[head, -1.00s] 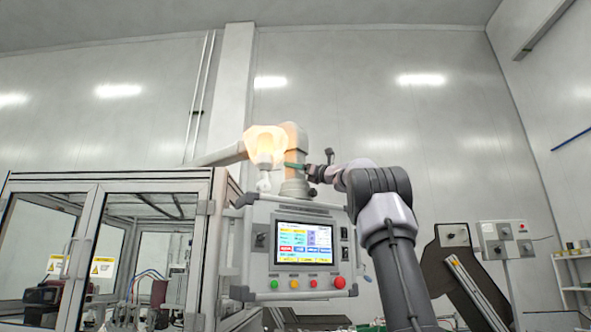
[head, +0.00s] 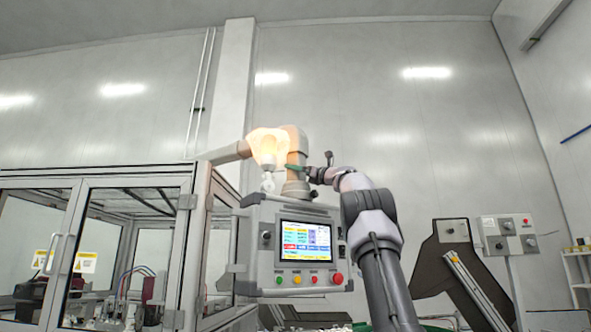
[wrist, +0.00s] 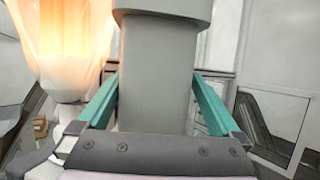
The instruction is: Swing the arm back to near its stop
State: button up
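A control panel (head: 305,278) with a lit screen and coloured buttons hangs on a pale swing arm (head: 228,153), which comes in from the left above the glass cabinet. An upright grey post of that arm (wrist: 157,90) stands above the panel. My gripper (head: 297,167) is at this post. In the wrist view its teal fingers (wrist: 157,95) lie on both sides of the post and appear to touch it. The contact faces at the tips are partly hidden by the post. The arm's stop cannot be made out.
A glowing orange-white shape (head: 267,147) is just left of the post; it is also large in the wrist view (wrist: 62,45). A framed glass cabinet (head: 187,250) fills the left. A dark slanted plate (head: 432,268) and a button box (head: 508,238) stand at the right.

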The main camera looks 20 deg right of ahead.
jog(key=shift+w+d+f, duration=0.1)
jog(key=shift+d+f, duration=0.2)
jog(key=shift+d, duration=0.05)
jog(key=v, duration=1)
jog(key=shift+s, duration=0.4)
jog(key=shift+c, duration=0.3)
